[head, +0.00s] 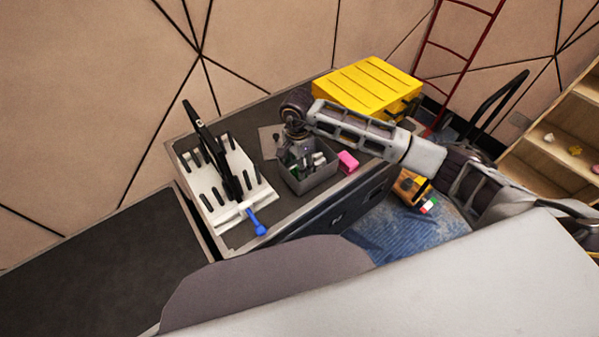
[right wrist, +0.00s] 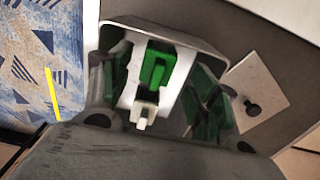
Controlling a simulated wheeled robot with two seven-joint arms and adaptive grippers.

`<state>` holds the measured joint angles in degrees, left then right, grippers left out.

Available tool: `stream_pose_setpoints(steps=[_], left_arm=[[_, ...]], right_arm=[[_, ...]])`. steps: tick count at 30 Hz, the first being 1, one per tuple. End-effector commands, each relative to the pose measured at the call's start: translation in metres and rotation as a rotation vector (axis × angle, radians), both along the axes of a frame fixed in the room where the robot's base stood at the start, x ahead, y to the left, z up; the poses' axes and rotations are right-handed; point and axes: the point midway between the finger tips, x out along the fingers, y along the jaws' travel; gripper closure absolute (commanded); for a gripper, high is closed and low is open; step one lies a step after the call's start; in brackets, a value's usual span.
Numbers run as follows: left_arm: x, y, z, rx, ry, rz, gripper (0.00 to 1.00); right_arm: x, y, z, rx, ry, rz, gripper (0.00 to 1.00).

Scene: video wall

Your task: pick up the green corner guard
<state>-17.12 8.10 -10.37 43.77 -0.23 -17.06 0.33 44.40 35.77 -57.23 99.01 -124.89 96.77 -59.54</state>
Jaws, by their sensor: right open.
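A green corner guard (right wrist: 158,66) shows in the right wrist view, in the grey bin (right wrist: 190,42). It lies near the middle of the picture, with a white piece (right wrist: 145,112) just below it. My left gripper is out of view.
A pink block (head: 348,162) sits right of the bin. A white rack (head: 215,180) with black pegs stands to the left, a blue-handled tool (head: 257,222) at its front. A yellow case (head: 368,88) is at the back right. A flat plate with a knob (right wrist: 258,88) lies beside the bin.

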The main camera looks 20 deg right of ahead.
Motion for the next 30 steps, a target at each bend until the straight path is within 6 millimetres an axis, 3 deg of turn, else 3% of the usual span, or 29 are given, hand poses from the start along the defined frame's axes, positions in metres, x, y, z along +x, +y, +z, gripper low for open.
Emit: stream_pose_setpoints(steps=[8, 21, 30], left_arm=[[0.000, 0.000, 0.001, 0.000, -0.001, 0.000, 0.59], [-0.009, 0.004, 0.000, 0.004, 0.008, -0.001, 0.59], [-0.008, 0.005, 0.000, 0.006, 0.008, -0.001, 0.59]], right_arm=[[-0.001, -0.001, -0.008, 0.000, 0.001, 0.000, 0.39], [-0.001, -0.005, -0.049, 0.000, 0.001, -0.001, 0.39], [-0.001, -0.005, -0.052, 0.000, 0.000, 0.000, 0.39]])
